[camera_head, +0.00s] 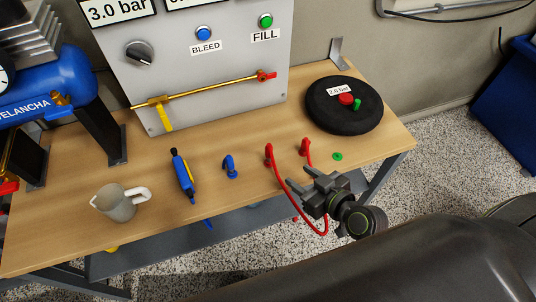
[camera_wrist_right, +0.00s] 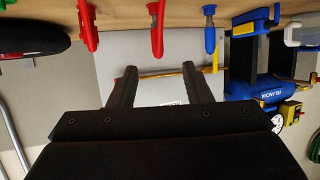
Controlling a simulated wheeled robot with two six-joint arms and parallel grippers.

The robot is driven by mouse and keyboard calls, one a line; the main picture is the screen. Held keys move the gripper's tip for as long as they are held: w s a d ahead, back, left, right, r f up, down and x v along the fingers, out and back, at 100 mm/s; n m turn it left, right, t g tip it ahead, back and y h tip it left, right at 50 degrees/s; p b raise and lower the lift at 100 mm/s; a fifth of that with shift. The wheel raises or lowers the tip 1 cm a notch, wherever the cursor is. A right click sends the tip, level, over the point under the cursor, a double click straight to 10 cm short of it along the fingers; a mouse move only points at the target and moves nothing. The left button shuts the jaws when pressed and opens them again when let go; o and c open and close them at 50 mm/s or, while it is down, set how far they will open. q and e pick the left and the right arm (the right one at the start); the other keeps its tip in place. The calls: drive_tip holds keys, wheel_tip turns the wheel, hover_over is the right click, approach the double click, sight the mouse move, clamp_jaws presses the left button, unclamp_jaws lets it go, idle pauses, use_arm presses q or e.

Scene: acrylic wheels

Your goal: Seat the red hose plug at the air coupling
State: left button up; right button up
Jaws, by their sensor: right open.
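A red hose (camera_head: 284,187) has two upright red ends on the wooden bench. One is the left red end (camera_head: 268,153), also in the right wrist view (camera_wrist_right: 157,30); the other is the right red end (camera_head: 305,148), also there (camera_wrist_right: 88,25). I cannot tell which is the plug. The hose loops over the bench's front edge, partly hidden by my right gripper (camera_head: 312,180). That gripper is open and empty, its fingers apart (camera_wrist_right: 160,72), near the front edge. A brass pipe (camera_head: 210,92) with a red end fitting crosses the panel; I cannot tell whether it includes the air coupling. My left gripper is out of view.
A black wheel (camera_head: 344,115) and a green disc (camera_head: 338,156) are at right. The blue compressor (camera_head: 52,88) is at left.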

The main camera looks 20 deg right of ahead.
sight(271, 154)
drive_tip(key=p+x, duration=0.2)
drive_tip(key=x, duration=1)
drive_tip(key=shift+w, duration=0.65)
drive_tip(key=shift+p+x, duration=0.5)
drive_tip(key=shift+x, duration=1.6)
drive_tip(key=shift+d+f, duration=0.1)
drive_tip(key=shift+f, duration=0.1)
drive_tip(key=shift+s, duration=0.1)
clamp_jaws()
